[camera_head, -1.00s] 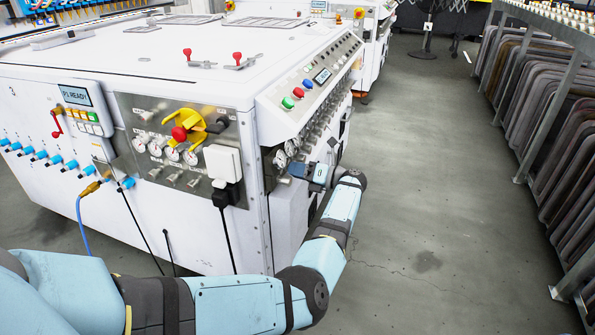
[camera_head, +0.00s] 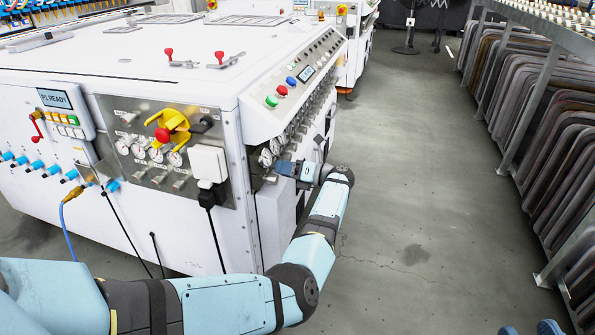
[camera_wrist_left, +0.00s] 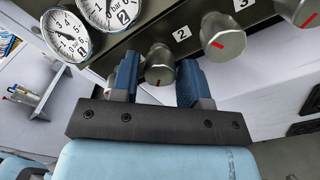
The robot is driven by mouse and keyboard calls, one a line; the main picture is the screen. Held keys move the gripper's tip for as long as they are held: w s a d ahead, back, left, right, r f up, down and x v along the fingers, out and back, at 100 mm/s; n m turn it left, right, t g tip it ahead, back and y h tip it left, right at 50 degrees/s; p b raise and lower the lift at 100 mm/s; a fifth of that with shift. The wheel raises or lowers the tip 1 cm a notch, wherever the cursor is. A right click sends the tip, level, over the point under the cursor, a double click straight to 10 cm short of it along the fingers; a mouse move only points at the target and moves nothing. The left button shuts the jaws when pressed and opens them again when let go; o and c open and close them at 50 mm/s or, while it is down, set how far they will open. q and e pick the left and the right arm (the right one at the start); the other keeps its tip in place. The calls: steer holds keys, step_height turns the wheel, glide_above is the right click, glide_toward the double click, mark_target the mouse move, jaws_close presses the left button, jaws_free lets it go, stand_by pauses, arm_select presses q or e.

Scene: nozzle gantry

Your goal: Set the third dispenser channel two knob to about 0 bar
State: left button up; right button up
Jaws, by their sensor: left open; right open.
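Round bar gauges (camera_wrist_left: 68,36) are at the upper left. In the head view my left gripper (camera_head: 284,168) is at the near end of the machine's side row of gauges and knobs, and hides part of it. My right gripper (camera_head: 530,329) shows only blue fingertips, apart, at the bottom edge.
More knobs (camera_wrist_left: 224,40) with red marks sit to the right in the left wrist view. A sloped panel (camera_head: 297,85) with coloured buttons overhangs the row. A rack of trays (camera_head: 540,130) stands at the right. The floor (camera_head: 420,190) between is clear.

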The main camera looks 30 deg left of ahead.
arm_select(q)
steer(key=v, duration=1.3)
steer(key=shift+d, duration=0.35)
